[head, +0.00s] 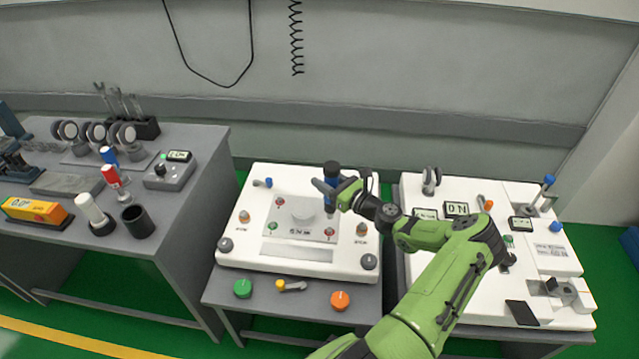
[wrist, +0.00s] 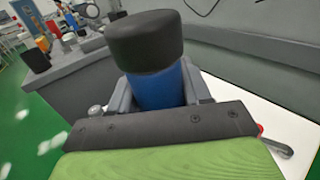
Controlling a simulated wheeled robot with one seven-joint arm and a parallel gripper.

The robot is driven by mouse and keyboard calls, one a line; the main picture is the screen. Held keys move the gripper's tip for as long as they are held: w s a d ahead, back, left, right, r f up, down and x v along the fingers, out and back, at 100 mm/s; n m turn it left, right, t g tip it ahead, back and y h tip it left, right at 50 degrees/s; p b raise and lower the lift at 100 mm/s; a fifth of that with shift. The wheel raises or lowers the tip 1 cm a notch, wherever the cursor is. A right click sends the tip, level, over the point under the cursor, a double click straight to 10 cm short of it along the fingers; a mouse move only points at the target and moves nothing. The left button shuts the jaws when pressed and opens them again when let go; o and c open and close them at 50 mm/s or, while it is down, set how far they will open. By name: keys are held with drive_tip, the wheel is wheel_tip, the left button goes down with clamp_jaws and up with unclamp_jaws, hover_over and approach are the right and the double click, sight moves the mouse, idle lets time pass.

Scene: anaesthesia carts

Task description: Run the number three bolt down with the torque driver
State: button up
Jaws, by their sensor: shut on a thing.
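My gripper (head: 340,192) is shut on a blue driver with a black cap (head: 331,171), held upright over the right rear part of a grey plate (head: 300,232). In the wrist view the driver (wrist: 160,85) stands between the jaws (wrist: 160,92). The plate lies on the white top of the middle cart (head: 238,250). Red-marked spots show at its rear left (head: 279,203) and front right (head: 330,233), and a green-marked spot at its front left (head: 271,226). The driver hides the rear right corner. I cannot read bolt numbers or tell whether its tip touches a bolt.
The left bench holds red (head: 111,175) and white (head: 90,208) handled tools, a black cup (head: 138,221) and a yellow box (head: 36,211). The right cart (head: 420,195) carries gauges and displays. Green (head: 243,288) and orange (head: 340,300) knobs sit at the middle cart's front.

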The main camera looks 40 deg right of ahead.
sight(326, 198)
drive_tip(key=shift+r+p, duration=0.15)
drive_tip(key=shift+p, duration=0.2)
drive_tip(key=shift+f+b, duration=1.9)
drive_tip(key=shift+f, duration=1.05)
drive_tip(key=shift+r, duration=0.1)
drive_tip(key=shift+s+a+f, duration=0.1)
drive_tip(key=shift+f, duration=0.75)
idle(0.5)
